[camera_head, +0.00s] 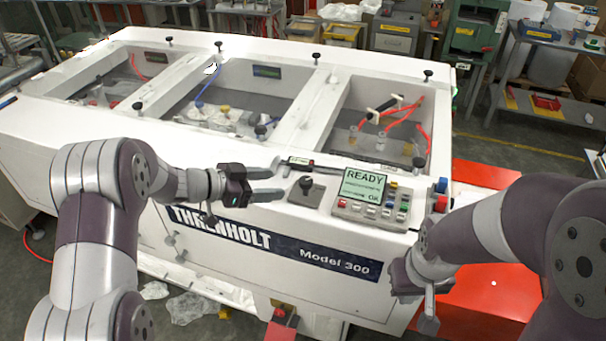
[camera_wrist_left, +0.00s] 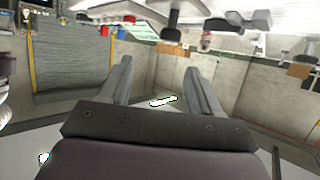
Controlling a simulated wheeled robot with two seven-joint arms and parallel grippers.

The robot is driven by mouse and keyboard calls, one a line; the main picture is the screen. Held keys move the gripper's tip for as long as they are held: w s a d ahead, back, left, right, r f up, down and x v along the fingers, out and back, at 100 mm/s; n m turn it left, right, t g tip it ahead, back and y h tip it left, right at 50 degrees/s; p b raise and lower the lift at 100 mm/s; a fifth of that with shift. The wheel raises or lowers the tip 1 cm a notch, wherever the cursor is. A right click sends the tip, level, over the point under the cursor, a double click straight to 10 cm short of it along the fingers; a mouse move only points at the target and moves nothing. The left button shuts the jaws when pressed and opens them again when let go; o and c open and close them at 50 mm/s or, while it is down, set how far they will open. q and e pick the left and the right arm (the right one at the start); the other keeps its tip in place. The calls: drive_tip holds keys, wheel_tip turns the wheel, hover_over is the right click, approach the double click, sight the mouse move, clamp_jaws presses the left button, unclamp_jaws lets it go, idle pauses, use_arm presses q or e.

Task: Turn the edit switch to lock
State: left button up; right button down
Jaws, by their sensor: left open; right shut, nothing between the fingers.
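The white machine (camera_head: 330,235) marked THRENHOLT Model 300 carries a control panel (camera_head: 350,209) with a green READY screen (camera_head: 362,187) and several small buttons. Left of it is a black knob or joystick (camera_head: 305,187) on a dark plate. A small dark labelled strip (camera_head: 299,162) lies behind it. I cannot tell which part is the edit switch; no lettering for it is legible. My left gripper (camera_head: 282,184) is open and empty, its fingers pointing right toward the black knob. Its fingers also show in the left wrist view (camera_wrist_left: 160,72). My right gripper (camera_head: 430,312) is shut and empty, low before the machine's right end.
A red surface (camera_head: 470,310) is at right. Clear plastic (camera_head: 195,307) litters the floor.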

sight(304, 181)
use_arm(q)
drive_tip(key=w+d+f+p, duration=0.1)
drive_tip(key=w+d, duration=0.1)
drive_tip(key=w+d+f+p, duration=0.2)
drive_tip(key=w+d+f, duration=0.1)
drive_tip(key=shift+w+d, duration=0.3)
drive_tip(key=shift+w, duration=0.05)
drive_tip(key=shift+s+d+f, duration=0.15)
drive_tip(key=shift+s+d, duration=0.05)
drive_tip(key=shift+d, duration=0.8)
drive_tip(key=shift+s+d, duration=0.1)
drive_tip(key=shift+s, duration=0.1)
drive_tip(key=shift+w+a+f, duration=0.15)
drive_tip(key=shift+w+a, duration=0.15)
drive_tip(key=shift+w, duration=0.1)
drive_tip(key=c, duration=0.9)
drive_tip(key=shift+c, duration=0.7)
drive_tip(key=shift+s+d, duration=0.1)
drive_tip(key=shift+d, duration=0.05)
use_arm(e)
drive_tip(key=r, duration=0.1)
drive_tip(key=w+r, duration=0.1)
drive_tip(key=r, duration=0.1)
drive_tip(key=shift+w+a+r, duration=0.15)
drive_tip(key=shift+a+r, duration=0.15)
drive_tip(key=shift+r, duration=0.05)
